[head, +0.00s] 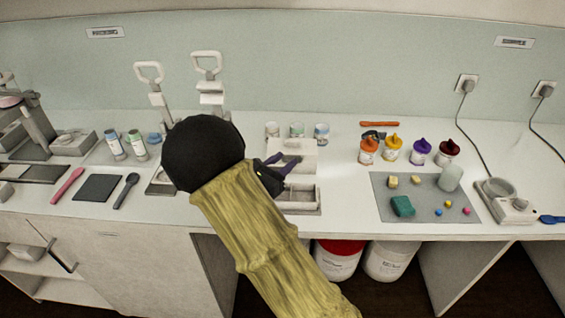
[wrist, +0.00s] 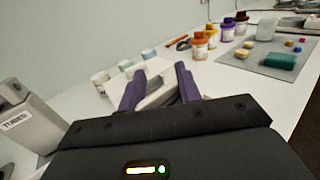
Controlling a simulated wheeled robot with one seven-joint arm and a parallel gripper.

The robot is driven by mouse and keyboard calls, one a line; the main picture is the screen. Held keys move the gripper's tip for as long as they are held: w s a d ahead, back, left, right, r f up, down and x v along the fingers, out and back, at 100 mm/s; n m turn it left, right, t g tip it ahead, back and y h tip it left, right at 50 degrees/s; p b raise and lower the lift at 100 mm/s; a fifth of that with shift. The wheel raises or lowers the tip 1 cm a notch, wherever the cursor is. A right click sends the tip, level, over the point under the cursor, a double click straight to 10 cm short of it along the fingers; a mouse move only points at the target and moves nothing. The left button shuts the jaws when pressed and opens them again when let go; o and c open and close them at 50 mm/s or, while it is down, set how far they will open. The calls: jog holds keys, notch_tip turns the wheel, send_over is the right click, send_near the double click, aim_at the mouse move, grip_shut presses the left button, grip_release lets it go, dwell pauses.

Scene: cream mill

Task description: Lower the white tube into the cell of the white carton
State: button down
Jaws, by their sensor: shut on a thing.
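My gripper (head: 283,163) is at the middle of the counter, over the white carton (head: 303,196), whose open front part shows to the right of my arm. In the wrist view its two purple fingers (wrist: 160,82) stand a little apart, with a pale thing between them. I take this to be the white tube, but its outline blends with the pale carton behind. The tube cannot be made out in the head view. I cannot tell whether it is above the cell or partly inside.
Several small jars (head: 297,130) stand just behind the carton. To the right are paint-like bottles (head: 421,152) and a grey mat (head: 400,208) with small blocks. Hand presses (head: 210,95) stand to the left behind my arm. The counter between carton and mat is clear.

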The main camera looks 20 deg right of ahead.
jog(key=shift+f+b, duration=1.1)
jog(key=shift+f, duration=0.8)
dwell(1.3)
jog(key=c, duration=0.9)
grip_release()
jog(key=shift+r+p, duration=2.6)
jog(key=shift+r, duration=0.45)
